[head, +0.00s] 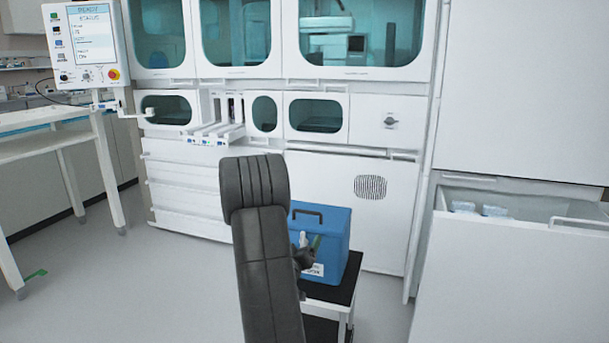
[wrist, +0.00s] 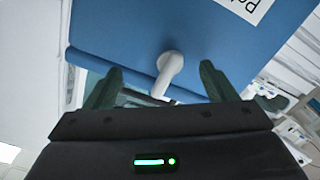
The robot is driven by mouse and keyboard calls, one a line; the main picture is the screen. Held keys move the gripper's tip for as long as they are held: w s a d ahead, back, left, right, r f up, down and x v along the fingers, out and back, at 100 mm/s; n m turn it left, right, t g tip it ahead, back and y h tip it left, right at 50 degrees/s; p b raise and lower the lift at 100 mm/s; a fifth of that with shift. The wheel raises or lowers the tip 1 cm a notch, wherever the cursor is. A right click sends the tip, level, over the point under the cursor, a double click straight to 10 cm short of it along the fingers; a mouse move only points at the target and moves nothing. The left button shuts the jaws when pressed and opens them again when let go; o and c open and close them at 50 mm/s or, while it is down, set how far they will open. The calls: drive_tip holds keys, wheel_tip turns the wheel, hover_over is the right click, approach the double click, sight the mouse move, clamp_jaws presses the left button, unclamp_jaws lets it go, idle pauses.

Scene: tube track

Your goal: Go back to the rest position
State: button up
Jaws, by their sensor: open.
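My gripper (wrist: 158,90) shows in the wrist view with its two dark green fingers spread apart and nothing held between them. In the head view my dark arm stands in front of the blue box and hides part of it and much of my gripper.
The stand (head: 345,292) is just right of my arm. A large white machine (head: 180,190) with windows fills the back. An open white drawer (head: 510,270) holding bags is at the right. A white table (head: 50,145) is at the left.

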drive_tip(key=m+b, duration=0.2)
drive_tip(key=m, duration=0.1)
drive_tip(key=shift+d+f+m+b, duration=0.1)
drive_tip(key=shift+f+m+b, duration=0.2)
drive_tip(key=shift+f, duration=0.05)
drive_tip(key=shift+m+b, duration=0.6)
drive_tip(key=shift+m, duration=0.4)
drive_tip(key=shift+r, duration=0.1)
